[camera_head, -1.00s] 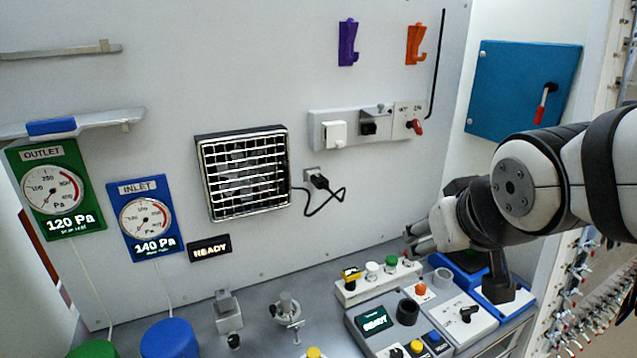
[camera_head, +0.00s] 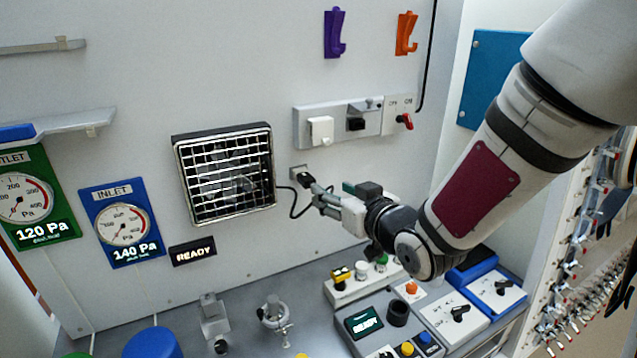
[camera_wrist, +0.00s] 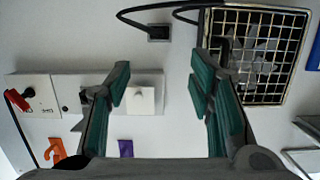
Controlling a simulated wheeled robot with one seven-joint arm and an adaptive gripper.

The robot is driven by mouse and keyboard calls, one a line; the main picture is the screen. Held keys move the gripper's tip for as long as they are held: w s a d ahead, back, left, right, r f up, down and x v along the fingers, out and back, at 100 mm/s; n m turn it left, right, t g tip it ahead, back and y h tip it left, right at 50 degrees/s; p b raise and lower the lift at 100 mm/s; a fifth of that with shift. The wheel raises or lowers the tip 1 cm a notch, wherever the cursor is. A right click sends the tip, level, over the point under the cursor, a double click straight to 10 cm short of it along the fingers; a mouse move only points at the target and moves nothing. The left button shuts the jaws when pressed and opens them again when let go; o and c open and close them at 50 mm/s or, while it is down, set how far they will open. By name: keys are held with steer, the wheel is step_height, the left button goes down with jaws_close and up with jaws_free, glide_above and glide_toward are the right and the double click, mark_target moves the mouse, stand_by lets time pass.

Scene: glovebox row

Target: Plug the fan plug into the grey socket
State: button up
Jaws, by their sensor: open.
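The black fan plug (camera_head: 306,179) sits at a small grey plate (camera_head: 296,172) on the wall, just right of the fan (camera_head: 224,173). Its black cable loops toward the fan. In the wrist view the plug (camera_wrist: 158,33) shows at top centre, with the fan (camera_wrist: 256,55) to its right. My gripper (camera_head: 318,197) is open and empty, close below and right of the plug in the head view. Its green-padded fingers (camera_wrist: 160,75) are spread in the wrist view. Whether the small plate is the grey socket is unclear.
A grey wall strip (camera_head: 305,113) above my gripper carries a white square block (camera_head: 321,130), a black fitting (camera_head: 356,124) and a red-handled OFF/ON switch (camera_head: 404,121). Purple (camera_head: 335,34) and orange (camera_head: 406,34) hooks are higher. Control boxes (camera_head: 460,318) stand on the bench below.

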mark_target(307, 177)
steer(key=x, duration=1.2)
steer(key=shift+w+a+f, duration=0.1)
steer(key=shift+w+f, duration=0.1)
steer(key=shift+w, duration=0.1)
jaws_close()
